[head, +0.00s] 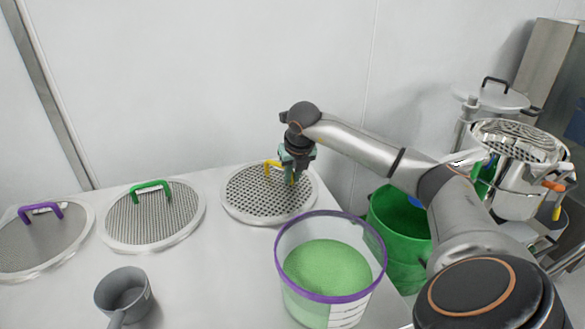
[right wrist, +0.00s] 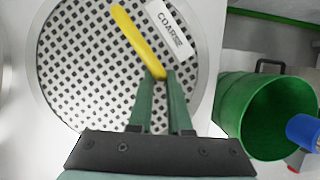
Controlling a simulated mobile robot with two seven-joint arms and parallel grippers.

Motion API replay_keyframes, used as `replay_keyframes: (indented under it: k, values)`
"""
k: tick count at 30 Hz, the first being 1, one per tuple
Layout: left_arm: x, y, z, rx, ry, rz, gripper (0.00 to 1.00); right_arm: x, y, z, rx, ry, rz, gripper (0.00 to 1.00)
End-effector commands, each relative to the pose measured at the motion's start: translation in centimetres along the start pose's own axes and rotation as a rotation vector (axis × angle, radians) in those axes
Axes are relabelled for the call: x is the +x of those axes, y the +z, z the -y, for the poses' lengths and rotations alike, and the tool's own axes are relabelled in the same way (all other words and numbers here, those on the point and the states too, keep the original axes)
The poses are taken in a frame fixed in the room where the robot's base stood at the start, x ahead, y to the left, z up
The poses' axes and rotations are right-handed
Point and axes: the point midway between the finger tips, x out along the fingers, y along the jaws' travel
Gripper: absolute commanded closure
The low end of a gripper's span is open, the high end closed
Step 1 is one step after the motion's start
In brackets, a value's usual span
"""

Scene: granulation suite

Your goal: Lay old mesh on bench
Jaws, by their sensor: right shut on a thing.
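A round mesh with a yellow handle (head: 258,205) is at the back right of the white bench (head: 205,262). It lies flat and appears to rest on the bench top. It also shows in the right wrist view (right wrist: 80,75), with large holes, a white "COARSE" label and its yellow handle (right wrist: 135,35). My right gripper (head: 292,178) reaches down over the mesh. In the right wrist view its fingers (right wrist: 160,78) are shut on one end of the yellow handle. My left gripper is not in view.
Green-handled (head: 155,217) and purple-handled (head: 40,240) meshes lie to the left. A grey scoop (head: 123,292) and a tub of green powder (head: 328,268) stand in front. A green bin (head: 395,222) is beyond the bench's right edge. A steel machine (head: 518,165) stands right.

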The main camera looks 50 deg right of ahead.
Motion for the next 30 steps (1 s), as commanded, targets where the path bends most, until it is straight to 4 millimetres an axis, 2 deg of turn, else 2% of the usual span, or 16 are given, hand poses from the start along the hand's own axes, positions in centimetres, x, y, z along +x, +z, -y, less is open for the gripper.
replay_keyframes:
  k: [2, 3, 11, 23, 30]
  values:
    - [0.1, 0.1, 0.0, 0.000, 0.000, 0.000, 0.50, 0.1, 0.0, 0.0, 0.001, 0.001, 0.002, 1.00]
    - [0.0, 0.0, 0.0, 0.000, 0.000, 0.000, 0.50, 0.0, 0.0, 0.0, 0.001, 0.001, 0.002, 0.79]
    - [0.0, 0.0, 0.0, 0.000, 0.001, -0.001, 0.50, 0.1, 0.0, 0.0, 0.000, 0.000, 0.001, 0.50]
    - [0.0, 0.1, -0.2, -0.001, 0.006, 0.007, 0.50, 0.1, -0.1, 0.0, 0.000, -0.001, -0.002, 0.48]
    - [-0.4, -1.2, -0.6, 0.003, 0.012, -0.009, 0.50, -5.1, 0.1, 0.0, -0.001, 0.001, 0.005, 0.48]
